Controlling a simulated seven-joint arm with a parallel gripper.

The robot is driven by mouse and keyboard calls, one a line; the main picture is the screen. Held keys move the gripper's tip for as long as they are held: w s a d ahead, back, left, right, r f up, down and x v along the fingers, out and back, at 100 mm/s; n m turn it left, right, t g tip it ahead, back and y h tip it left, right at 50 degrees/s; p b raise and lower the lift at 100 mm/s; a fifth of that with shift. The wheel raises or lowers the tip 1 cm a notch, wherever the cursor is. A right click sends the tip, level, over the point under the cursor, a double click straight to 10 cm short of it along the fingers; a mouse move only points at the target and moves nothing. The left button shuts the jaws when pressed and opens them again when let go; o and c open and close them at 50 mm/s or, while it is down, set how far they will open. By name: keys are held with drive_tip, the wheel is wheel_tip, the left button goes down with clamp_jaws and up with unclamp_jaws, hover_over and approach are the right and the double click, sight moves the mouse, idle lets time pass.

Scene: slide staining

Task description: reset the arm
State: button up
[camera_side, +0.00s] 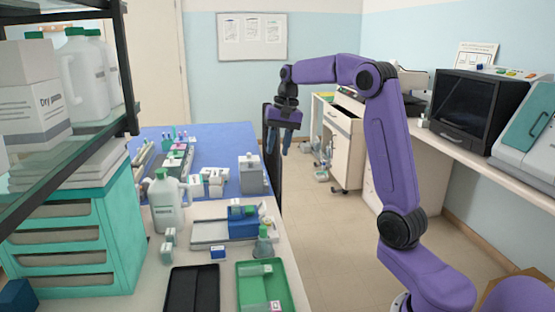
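My purple arm rises at the right of the side view and bends over to the left. My gripper (285,143) hangs at the end of it, pointing down, just past the right edge of the blue-covered bench. Its two bluish fingers are apart with a gap between them. I see nothing held between the fingers. The gripper is above the level of the bench items and apart from them.
A green tray (285,267) and a black tray (193,290) lie in front. A shelf (107,125) stands left. Open floor (315,220) lies below my arm.

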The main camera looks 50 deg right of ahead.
drive_tip(key=s+a+f+n+g, duration=0.1)
drive_tip(key=s+a+f+n, duration=0.1)
drive_tip(key=s+a+n, duration=0.6)
drive_tip(key=s+a+f+n, duration=0.2)
drive_tip(key=s+a, duration=0.3)
drive_tip(key=a, duration=0.8)
drive_tip(key=s+a+f+n, duration=0.1)
drive_tip(key=s+f+n, duration=0.2)
drive_tip(key=s, duration=0.7)
drive_tip(key=s+a+f+n+h, duration=0.1)
drive_tip(key=s+f+n, duration=0.2)
drive_tip(key=s+n, duration=0.5)
drive_tip(key=shift+s+f, duration=0.4)
drive_tip(key=shift+s, duration=0.5)
